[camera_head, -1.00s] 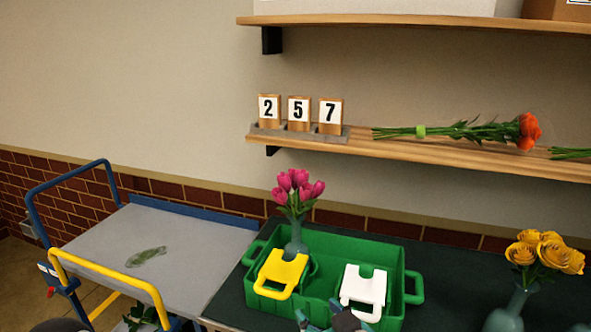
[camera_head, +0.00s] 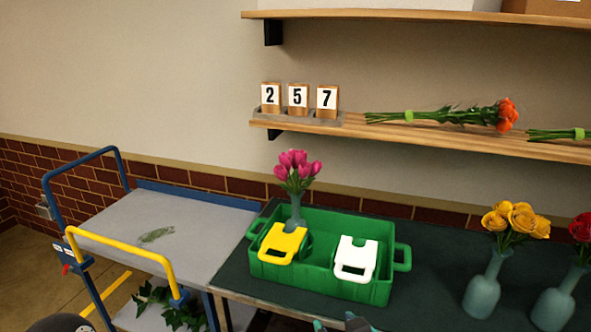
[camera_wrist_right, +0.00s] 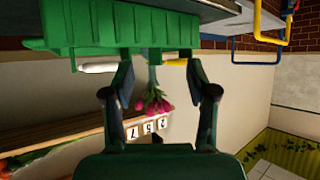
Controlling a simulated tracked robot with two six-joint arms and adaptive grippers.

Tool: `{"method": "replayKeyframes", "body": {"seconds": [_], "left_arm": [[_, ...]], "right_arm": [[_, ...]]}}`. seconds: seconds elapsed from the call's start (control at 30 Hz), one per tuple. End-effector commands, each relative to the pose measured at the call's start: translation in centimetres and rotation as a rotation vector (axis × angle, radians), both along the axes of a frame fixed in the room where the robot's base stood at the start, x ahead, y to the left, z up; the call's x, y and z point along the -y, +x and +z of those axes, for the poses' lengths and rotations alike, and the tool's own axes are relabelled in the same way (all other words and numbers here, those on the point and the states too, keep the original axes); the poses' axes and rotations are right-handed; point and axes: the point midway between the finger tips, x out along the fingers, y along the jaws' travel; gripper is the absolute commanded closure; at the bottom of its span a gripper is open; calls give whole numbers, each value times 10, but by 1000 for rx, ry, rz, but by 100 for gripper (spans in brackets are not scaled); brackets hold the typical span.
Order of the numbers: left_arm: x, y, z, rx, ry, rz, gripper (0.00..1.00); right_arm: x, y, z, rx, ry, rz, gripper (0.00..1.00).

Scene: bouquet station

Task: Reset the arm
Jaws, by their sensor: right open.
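My right gripper (camera_head: 340,324) shows only as fingertips at the bottom edge of the head view, in front of the green crate (camera_head: 322,285). In the right wrist view, my right gripper (camera_wrist_right: 160,78) is open with nothing between its fingers. That view is upside down, with the crate (camera_wrist_right: 95,27) beyond the fingertips and apart from them. Pink tulips (camera_head: 297,168) stand in a vase at the crate's left, beside a yellow holder (camera_head: 284,241). A white holder (camera_head: 356,257) is at the crate's right. My left gripper is not in view.
A blue and yellow cart (camera_head: 120,232) stands left of the dark table (camera_head: 420,290). Vases with yellow flowers (camera_head: 484,285) and red flowers (camera_head: 556,300) stand at the right. A shelf (camera_head: 400,131) above holds number cards (camera_head: 298,97) and wrapped orange flowers (camera_head: 470,114).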

Motion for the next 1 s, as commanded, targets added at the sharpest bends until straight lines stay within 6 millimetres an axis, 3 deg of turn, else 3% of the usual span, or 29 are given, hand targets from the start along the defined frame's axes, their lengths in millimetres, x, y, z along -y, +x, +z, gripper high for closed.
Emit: {"method": "replayKeyframes", "body": {"seconds": [0.27,0.37,0.5,0.6,0.7,0.77,1.0], "left_arm": [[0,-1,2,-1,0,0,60],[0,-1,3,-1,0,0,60],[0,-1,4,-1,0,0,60],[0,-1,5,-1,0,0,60],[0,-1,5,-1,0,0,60],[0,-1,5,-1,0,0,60],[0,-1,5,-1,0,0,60]], "right_arm": [[38,-12,-99,-215,-51,-52,42],[52,-33,-153,-349,-52,-70,42],[67,-89,-238,-605,-2,-105,42],[66,-138,-283,-785,64,-130,42],[56,-181,-308,-934,132,-152,42],[46,-198,-313,-1000,170,-162,42],[42,-204,-309,-1060,245,-246,42]]}}
